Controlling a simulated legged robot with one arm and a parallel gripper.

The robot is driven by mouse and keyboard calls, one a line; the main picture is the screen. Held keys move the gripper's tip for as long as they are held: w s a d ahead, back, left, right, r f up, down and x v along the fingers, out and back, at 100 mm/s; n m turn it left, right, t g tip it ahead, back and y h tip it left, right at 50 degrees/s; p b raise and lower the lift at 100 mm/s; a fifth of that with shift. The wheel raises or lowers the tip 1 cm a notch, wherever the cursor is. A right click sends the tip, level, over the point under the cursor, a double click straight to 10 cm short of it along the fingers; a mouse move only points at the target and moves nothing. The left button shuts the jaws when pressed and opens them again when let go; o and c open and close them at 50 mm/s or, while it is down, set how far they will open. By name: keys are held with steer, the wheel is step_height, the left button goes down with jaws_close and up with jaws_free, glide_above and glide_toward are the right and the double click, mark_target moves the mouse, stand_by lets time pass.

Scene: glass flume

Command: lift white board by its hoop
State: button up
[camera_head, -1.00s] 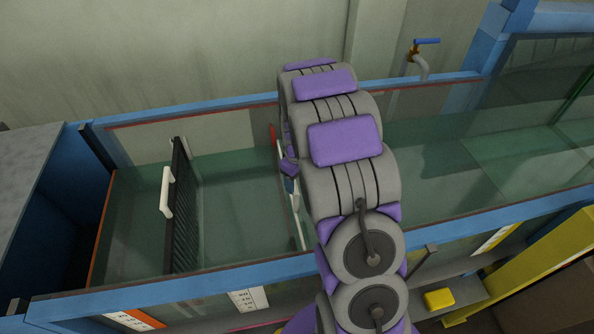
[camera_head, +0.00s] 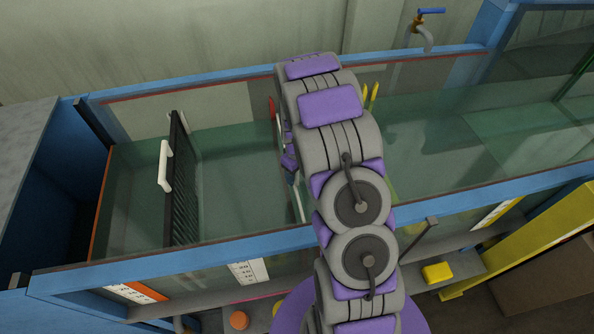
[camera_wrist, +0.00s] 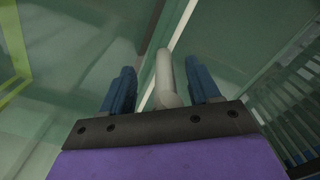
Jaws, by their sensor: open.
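The white board shows in the head view as a thin pale edge (camera_head: 299,203) standing across the glass flume, mostly hidden behind my arm. In the wrist view its edge (camera_wrist: 187,18) runs up from the hoop. The white hoop (camera_wrist: 163,72) stands between the two blue fingers of my gripper (camera_wrist: 162,88). The gripper is open, with a finger on each side of the hoop and gaps visible on both sides. In the head view my gripper is mostly hidden by my arm.
A dark slatted screen (camera_head: 182,190) with a white handle (camera_head: 165,167) stands in the flume to the left. The flume's blue front rail (camera_head: 215,250) runs below my arm. A tap (camera_head: 424,32) is at the back. Yellow-tipped pieces (camera_head: 370,94) show right of my arm.

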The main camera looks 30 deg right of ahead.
steer(key=shift+c, duration=0.3)
jaws_close()
stand_by(1.0)
